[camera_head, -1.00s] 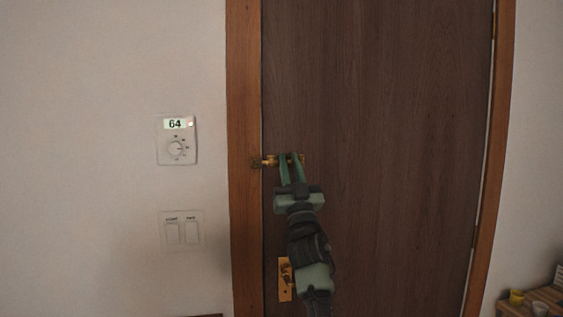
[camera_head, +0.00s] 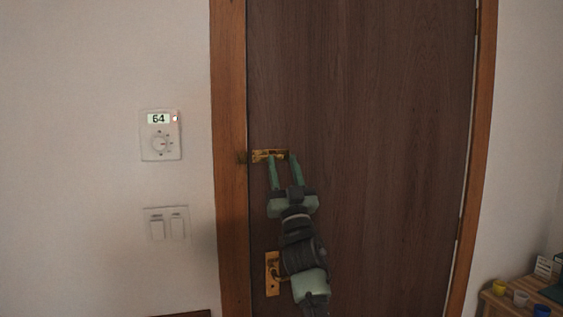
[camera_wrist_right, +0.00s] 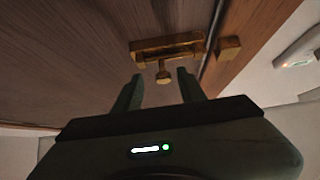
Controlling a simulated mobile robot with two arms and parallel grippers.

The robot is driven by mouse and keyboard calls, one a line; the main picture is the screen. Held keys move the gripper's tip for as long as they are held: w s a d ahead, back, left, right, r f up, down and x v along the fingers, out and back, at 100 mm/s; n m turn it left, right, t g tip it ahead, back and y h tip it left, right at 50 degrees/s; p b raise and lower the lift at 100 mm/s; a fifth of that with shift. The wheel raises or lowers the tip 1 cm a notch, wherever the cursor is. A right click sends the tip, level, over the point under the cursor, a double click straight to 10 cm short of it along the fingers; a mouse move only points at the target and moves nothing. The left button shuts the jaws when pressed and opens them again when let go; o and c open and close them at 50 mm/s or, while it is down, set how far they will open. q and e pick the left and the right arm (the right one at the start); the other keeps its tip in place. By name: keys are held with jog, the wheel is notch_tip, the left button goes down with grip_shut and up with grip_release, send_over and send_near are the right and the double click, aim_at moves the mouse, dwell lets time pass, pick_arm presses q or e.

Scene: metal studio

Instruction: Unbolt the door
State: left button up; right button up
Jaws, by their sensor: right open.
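A brass slide bolt (camera_head: 262,155) is mounted near the left edge of the dark wooden door (camera_head: 360,150). Its keeper (camera_head: 241,157) sits on the door frame. In the right wrist view the bolt (camera_wrist_right: 180,47) and the keeper (camera_wrist_right: 229,48) show a gap between them, with no rod visible across it. The bolt's knob (camera_wrist_right: 163,76) hangs between the fingertips. My right gripper (camera_head: 281,157) is open at the bolt, with its fingers apart on either side of the knob and no clear contact. My left gripper is not in view.
A brass door handle plate (camera_head: 272,274) is below the bolt, partly behind my right arm. A thermostat (camera_head: 160,136) and light switches (camera_head: 167,224) are on the wall at left. A wooden shelf (camera_head: 500,300) with small cups stands at lower right.

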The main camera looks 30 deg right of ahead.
jog(key=b+v, duration=0.1)
jog(key=v, duration=0.4)
jog(key=shift+s+f, duration=0.15)
jog(key=shift+s, duration=0.05)
